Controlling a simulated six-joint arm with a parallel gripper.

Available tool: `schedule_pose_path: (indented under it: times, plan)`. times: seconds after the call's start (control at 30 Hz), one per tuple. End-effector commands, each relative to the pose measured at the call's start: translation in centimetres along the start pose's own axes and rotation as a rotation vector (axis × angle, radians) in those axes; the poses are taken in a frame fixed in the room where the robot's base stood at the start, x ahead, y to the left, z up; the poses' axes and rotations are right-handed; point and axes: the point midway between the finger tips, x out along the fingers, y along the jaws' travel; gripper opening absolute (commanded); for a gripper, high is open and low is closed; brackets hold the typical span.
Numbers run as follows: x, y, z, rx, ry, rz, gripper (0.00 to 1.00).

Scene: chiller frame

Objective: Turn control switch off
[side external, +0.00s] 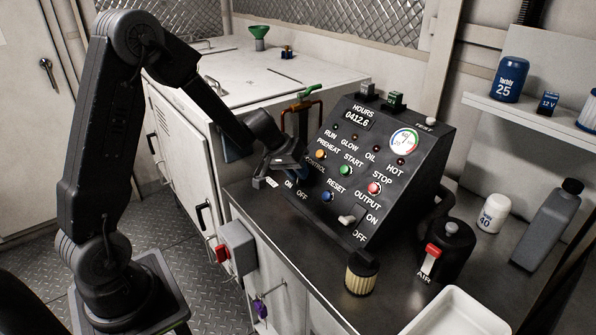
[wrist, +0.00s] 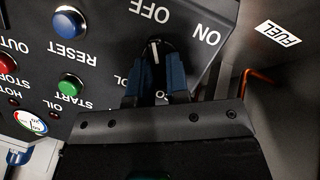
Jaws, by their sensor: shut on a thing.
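The black control panel (side external: 345,150) stands tilted on the dark bench top. My gripper (side external: 287,163) is at its left side, over the control switch, which it hides in the side external view. In the wrist view the picture of the panel is upside down. There the blue fingers (wrist: 157,80) of my gripper are closed around the dark control switch (wrist: 154,50), one on each side. A pale pointer mark on the switch points up toward the OFF label (wrist: 149,12). The ON label (wrist: 206,36) is to the right. The switch's exact angle is partly hidden.
The blue RESET button (side external: 327,196) and the output switch (side external: 350,217) sit on the same panel. Orange pipework with a green handle (side external: 307,91) rises just behind the gripper. A filter (side external: 361,272) and a black AIR canister (side external: 449,250) stand on the bench.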

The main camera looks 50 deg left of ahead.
Motion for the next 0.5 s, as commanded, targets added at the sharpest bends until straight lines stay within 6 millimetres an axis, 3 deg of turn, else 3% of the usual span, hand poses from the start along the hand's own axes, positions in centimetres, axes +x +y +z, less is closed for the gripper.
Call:
schedule_pose_path:
  times: [0.07, 0.1, 0.33, 0.5]
  plan:
    - [0.08, -0.05, 0.19, -0.006, -0.005, 0.001, 0.0]
    - [0.08, -0.04, 0.19, -0.006, -0.005, 0.001, 0.17]
    - [0.05, -0.02, 0.11, -0.003, -0.003, 0.0, 0.39]
    - [0.03, -0.01, 0.07, -0.002, -0.002, 0.0, 0.41]
